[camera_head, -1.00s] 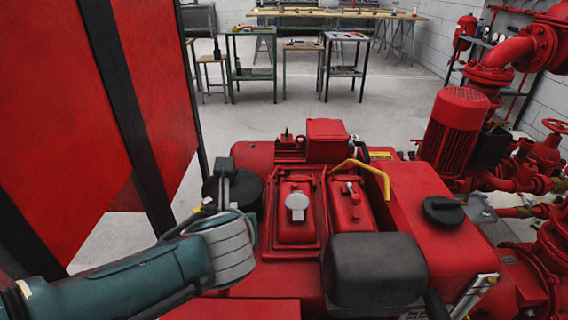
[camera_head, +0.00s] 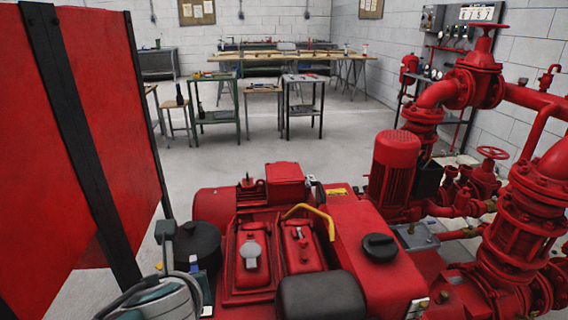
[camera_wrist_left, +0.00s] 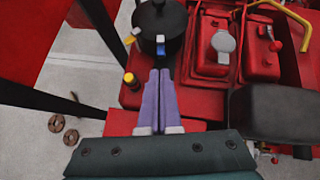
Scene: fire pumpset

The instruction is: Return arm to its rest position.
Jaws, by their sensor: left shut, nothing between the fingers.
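My left arm (camera_head: 160,300) comes in at the lower left of the head view, with only its wrist end in frame. My left gripper (camera_wrist_left: 160,72) is shut and empty in the left wrist view, its two purple fingers side by side. In that view its tips point at a black round part (camera_wrist_left: 165,22) of the red pump set; I cannot tell the gap. My right gripper is in neither current view.
The red engine block (camera_head: 345,235) with a yellow handle (camera_head: 325,216) and a dark grey box (camera_head: 320,297) lies to the right. A red panel with a black frame (camera_head: 65,120) stands close on the left. Open floor (camera_head: 260,142) lies behind, before several work tables.

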